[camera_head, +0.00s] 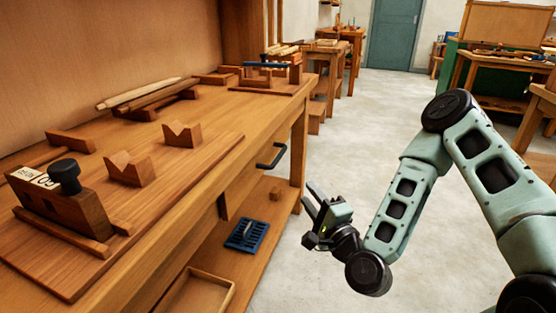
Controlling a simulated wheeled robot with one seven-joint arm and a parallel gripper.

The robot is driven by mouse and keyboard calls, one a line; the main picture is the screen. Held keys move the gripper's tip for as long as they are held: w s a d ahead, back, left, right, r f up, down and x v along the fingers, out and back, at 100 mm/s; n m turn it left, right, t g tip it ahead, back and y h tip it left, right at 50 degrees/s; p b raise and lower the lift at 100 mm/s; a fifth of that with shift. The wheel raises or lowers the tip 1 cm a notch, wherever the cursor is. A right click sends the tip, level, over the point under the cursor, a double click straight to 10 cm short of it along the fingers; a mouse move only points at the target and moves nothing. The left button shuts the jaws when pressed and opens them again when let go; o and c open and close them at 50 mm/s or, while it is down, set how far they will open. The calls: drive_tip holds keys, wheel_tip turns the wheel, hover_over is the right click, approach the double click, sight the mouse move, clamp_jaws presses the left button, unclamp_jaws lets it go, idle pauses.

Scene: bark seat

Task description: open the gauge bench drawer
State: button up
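The wooden bench (246,118) runs along the left side. Under its top, a drawer front (238,190) shows in the bench's front side, seen at a steep angle. A dark bar handle (272,157) sticks out from it. The drawer looks shut, though the angle makes this hard to tell. My gripper (312,205) is to the right of the bench front, lower in the picture than the handle and apart from it. Its two dark fingers point up and left, with a gap between them, and nothing shows between them.
On the bench top lie V-notched wooden blocks (182,134), a wooden block with a black knob (64,175) and long wooden rods (140,93). A blue slotted tray (247,235) and a shallow wooden tray (195,293) sit on the lower shelf. The floor (385,120) beyond my arm is clear.

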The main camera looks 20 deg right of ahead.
sight(280, 153)
drive_tip(key=w+a+r+b, duration=0.1)
drive_tip(key=w, duration=0.4)
drive_tip(key=w+b, duration=0.1)
drive_tip(key=w, duration=0.5)
drive_tip(key=w+a+r+b, duration=0.1)
drive_tip(key=w, duration=0.5)
drive_tip(key=shift+a+r+b, duration=0.3)
clamp_jaws()
